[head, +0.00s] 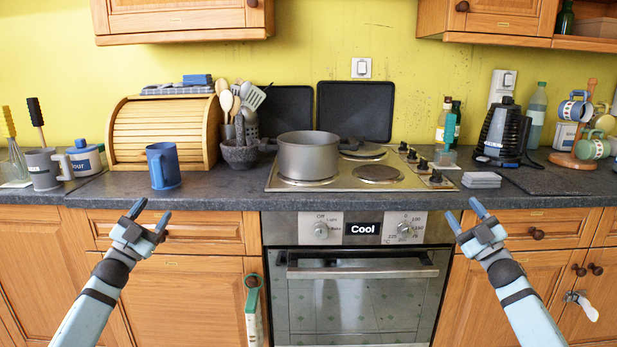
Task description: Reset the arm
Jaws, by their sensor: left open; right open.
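My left gripper (150,219) is in the lower left of the head view, open and empty, in front of the wooden drawer and below the counter edge. My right gripper (464,215) is in the lower right, open and empty, beside the oven's right side. Both arms reach up from the bottom of the view, roughly mirrored, with fingers pointing up and towards the counter. Neither gripper appears to touch anything.
A dark counter (225,196) runs across the view. A blue mug (162,166) stands near its front edge at left. A grey pot (309,156) sits on the hob (410,180) above the oven (360,300). A kettle (501,132) and mug tree (590,90) stand at right.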

